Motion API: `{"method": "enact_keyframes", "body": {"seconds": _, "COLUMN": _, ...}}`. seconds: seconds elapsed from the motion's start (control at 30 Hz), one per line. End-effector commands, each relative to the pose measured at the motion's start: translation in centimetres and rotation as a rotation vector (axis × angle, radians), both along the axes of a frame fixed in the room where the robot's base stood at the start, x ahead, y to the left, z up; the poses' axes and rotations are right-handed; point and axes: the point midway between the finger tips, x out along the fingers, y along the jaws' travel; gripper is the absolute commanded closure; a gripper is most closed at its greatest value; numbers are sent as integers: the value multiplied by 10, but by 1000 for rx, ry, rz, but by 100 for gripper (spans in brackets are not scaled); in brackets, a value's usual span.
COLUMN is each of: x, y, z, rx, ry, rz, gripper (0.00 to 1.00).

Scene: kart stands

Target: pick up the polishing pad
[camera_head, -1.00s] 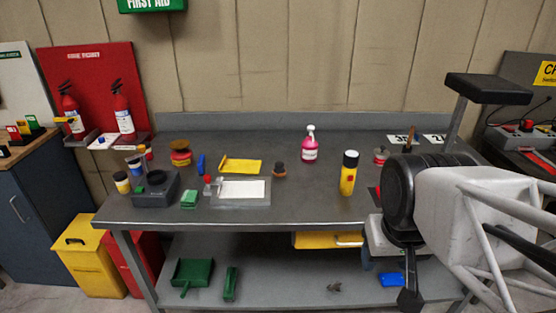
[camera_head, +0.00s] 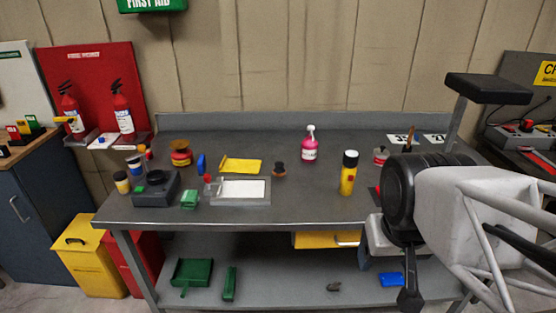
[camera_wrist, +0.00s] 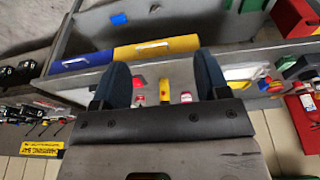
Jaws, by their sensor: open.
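A round orange-brown piece (camera_head: 180,146), which looks like the polishing pad, sits on top of a red and yellow tin at the back left of the grey workbench (camera_head: 300,209) in the head view. It is small there, so I cannot be sure of it. I cannot make it out in the wrist view.
The bench's front middle is clear.

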Motion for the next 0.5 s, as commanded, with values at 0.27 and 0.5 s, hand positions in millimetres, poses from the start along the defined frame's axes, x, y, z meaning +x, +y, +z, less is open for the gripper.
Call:
{"method": "enact_keyframes", "body": {"seconds": 0.27, "x": 0, "y": 0, "z": 0, "rx": 0, "ry": 0, "rz": 0, "gripper": 26}}
{"method": "enact_keyframes", "body": {"seconds": 0.5, "x": 11, "y": 1, "z": 5, "rx": 7, "ry": 4, "rz": -24, "gripper": 26}}
